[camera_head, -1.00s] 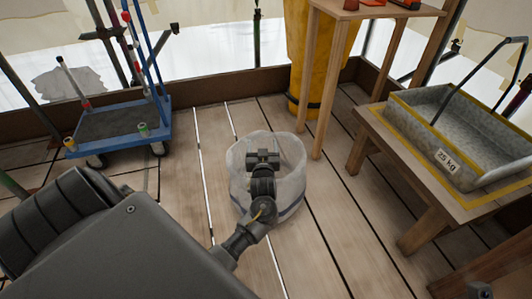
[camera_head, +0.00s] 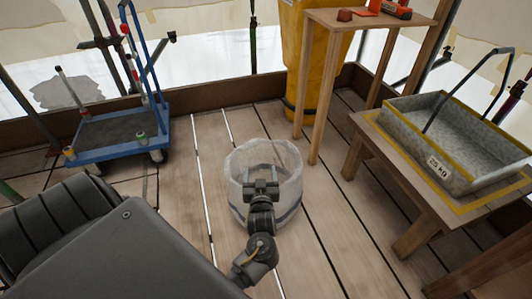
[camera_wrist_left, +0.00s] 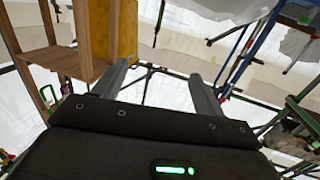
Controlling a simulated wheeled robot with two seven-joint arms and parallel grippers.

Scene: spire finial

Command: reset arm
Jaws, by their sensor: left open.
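My left gripper (camera_head: 261,186) shows in the head view over the near part of a whitish translucent bucket or bag (camera_head: 291,160) on the plank floor. In the left wrist view its two fingers (camera_wrist_left: 155,85) stand wide apart with nothing between them. The gripper is open and empty. My left arm comes in from the lower left and covers part of the floor. My right gripper is not seen in either view.
A blue cart (camera_head: 100,154) stands at the back left. A yellow bin (camera_head: 318,90) stands behind a tall wooden table (camera_head: 340,22). A grey tray (camera_head: 467,178) with a 25 kg label sits on a low wooden bench (camera_head: 371,150) at right. Floor planks (camera_head: 205,185) are clear left of the bucket.

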